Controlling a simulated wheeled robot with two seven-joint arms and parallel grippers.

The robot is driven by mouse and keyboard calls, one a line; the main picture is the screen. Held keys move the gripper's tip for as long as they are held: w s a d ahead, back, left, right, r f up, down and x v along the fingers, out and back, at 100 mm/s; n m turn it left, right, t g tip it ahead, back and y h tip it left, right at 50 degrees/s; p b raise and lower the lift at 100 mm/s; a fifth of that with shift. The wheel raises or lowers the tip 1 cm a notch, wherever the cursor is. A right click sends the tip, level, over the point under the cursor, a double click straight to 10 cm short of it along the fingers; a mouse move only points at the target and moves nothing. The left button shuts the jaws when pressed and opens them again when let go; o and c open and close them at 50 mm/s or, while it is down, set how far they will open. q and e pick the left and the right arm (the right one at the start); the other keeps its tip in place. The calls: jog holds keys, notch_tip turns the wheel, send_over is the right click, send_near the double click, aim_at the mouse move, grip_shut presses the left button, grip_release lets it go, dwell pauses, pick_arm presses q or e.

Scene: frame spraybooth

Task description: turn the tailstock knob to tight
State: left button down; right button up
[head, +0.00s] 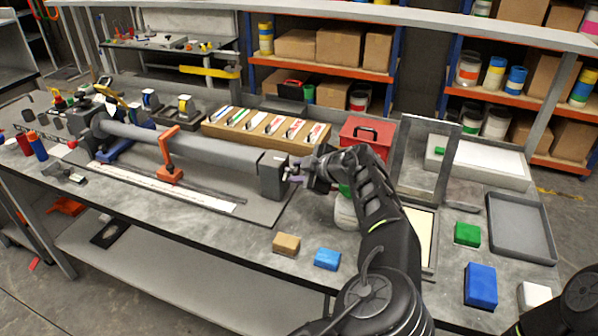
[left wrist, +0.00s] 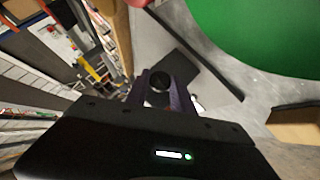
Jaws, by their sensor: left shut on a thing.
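The tailstock (head: 271,175) is a dark grey block at the right end of the long grey bar fixture in the head view. My left gripper (head: 296,172) is at the block's right face, with its purple fingers close together there. In the left wrist view, the fingers (left wrist: 160,98) are shut around a dark round knob (left wrist: 158,82). The fingers hide most of the knob in the head view. I cannot read any tight mark or the knob's angle. My right gripper does not show.
A wooden rack of long cards (head: 262,135) and a red toolbox (head: 365,140) stand behind the tailstock. A green-lidded jar (head: 345,212) is right beside my left arm. A tan block (head: 286,245) and a blue block (head: 327,259) lie near the front edge.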

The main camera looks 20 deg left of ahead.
pick_arm(q)
jog(key=c, duration=1.1)
grip_release()
jog(key=shift+b+v, duration=0.9)
jog(key=shift+v, duration=3)
